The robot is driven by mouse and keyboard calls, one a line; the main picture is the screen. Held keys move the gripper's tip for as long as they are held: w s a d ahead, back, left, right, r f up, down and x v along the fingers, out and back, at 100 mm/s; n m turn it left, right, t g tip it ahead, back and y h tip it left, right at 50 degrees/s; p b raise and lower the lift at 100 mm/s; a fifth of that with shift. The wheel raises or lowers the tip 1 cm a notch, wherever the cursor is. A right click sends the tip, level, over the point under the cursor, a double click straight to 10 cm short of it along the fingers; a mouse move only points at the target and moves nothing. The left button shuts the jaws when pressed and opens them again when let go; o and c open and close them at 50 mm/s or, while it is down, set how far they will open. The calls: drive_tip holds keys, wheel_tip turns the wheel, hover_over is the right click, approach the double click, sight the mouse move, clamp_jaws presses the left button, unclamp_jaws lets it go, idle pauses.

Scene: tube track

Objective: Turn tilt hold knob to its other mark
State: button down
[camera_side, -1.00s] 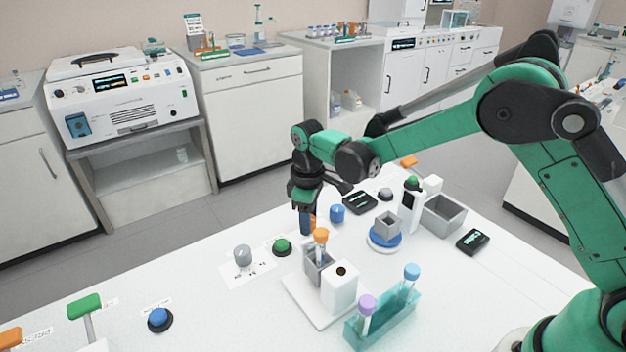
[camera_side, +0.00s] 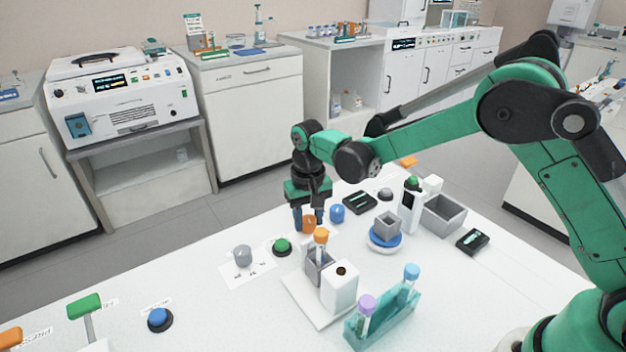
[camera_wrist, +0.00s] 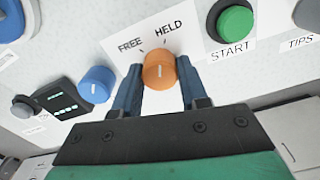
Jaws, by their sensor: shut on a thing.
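The orange knob (camera_wrist: 159,72) sits on a white card marked FREE and HELD in the wrist view. Its short white line points up the picture, nearer the HELD tick than the FREE tick. My gripper (camera_wrist: 157,85) is shut on the knob, with one blue finger on each side. In the side view, the knob (camera_side: 309,224) shows as an orange patch between the fingertips of my gripper (camera_side: 308,222); its card is not clearly visible there.
A blue knob (camera_side: 337,213) stands close to the right of my gripper. A green button (camera_side: 282,246) and a grey knob (camera_side: 242,256) lie to the left. A grey holder with an orange-capped tube (camera_side: 320,250) stands in front. The bench's left part has free room.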

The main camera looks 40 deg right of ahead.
sight(309, 219)
drive_tip(key=shift+m, duration=1.2)
drive_tip(key=shift+c, duration=2.3)
unclamp_jaws()
drive_tip(key=shift+r, duration=2.85)
